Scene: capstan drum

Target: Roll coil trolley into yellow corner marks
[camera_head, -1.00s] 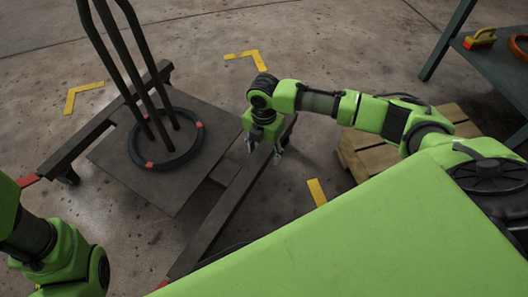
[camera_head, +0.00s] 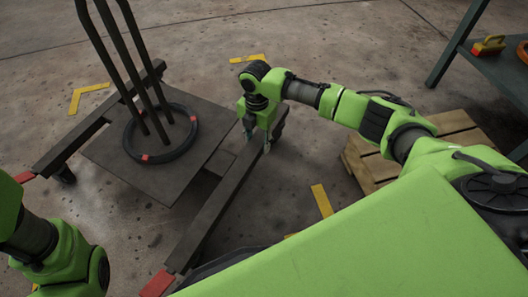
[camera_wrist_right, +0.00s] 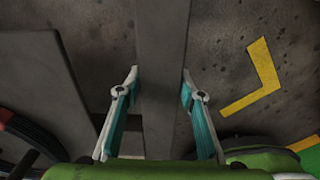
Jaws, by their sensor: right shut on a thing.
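The coil trolley is a dark flat deck (camera_head: 110,152) with long side bars and upright bent tubes (camera_head: 120,60). A black ring with red marks (camera_head: 160,157) lies around the tube feet. Yellow corner marks lie on the floor at the far left (camera_head: 88,95), far middle (camera_head: 249,58) and right (camera_head: 321,200). My right gripper (camera_head: 257,140) is shut on the trolley's right side bar (camera_head: 212,213). In the right wrist view, its fingers (camera_wrist_right: 160,85) stand either side of that bar (camera_wrist_right: 163,30). My left arm shows at lower left; its gripper is out of view.
A wooden pallet (camera_head: 368,170) lies on the floor right of the trolley, below my right arm. A dark table (camera_head: 508,78) with a yellow-and-red item (camera_head: 488,45) stands at the upper right. Floor beyond the trolley is clear.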

